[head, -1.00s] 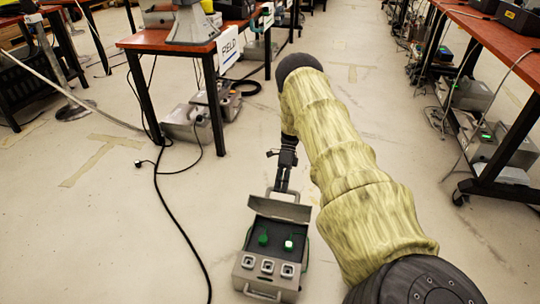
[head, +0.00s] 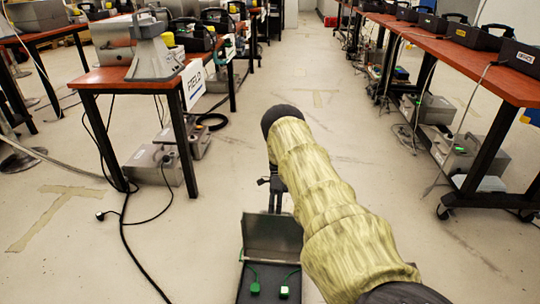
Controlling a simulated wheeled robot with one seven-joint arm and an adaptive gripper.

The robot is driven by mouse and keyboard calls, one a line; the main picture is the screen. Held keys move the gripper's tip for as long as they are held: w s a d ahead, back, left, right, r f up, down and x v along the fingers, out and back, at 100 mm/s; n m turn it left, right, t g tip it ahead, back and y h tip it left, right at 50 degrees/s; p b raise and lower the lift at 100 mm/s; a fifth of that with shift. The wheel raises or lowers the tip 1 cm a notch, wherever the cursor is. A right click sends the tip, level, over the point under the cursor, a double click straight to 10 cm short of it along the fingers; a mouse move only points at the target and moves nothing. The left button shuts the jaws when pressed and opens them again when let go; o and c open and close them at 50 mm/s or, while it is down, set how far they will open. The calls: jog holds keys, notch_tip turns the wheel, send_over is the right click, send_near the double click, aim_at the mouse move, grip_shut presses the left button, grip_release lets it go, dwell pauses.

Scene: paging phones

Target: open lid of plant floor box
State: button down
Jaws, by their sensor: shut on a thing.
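The grey box (head: 240,294) stands on the floor at the bottom of the head view, cut off by the picture's lower edge. Its lid (head: 273,236) is raised at the far side, and the dark interior is open to view. Two green-lit plugs or handsets with green cords, a left one (head: 255,289) and a right one (head: 284,292), lie inside. My gripper (head: 276,205) is at the lid's top edge, shut on the lid, partly hidden by my sleeved arm. The exact grip point is too small to make out.
A red-topped table (head: 115,80) with a FIELD sign (head: 194,84) stands at left, grey devices (head: 154,164) beneath it. A wheeled red-topped bench (head: 480,62) stands at right. A black cable (head: 125,235) runs along the floor left of the box. The middle aisle is clear.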

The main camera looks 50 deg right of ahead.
jog(key=shift+w+f, duration=0.1)
jog(key=shift+f, duration=0.1)
jog(key=c, duration=1.7)
grip_release()
jog(key=shift+w, duration=0.1)
jog(key=shift+c, duration=0.2)
jog(key=o, duration=0.4)
jog(key=shift+w+a+f, duration=0.1)
jog(key=shift+w+a, duration=0.05)
jog(key=shift+w, duration=0.05)
jog(key=shift+s, duration=0.1)
jog(key=v, duration=1.2)
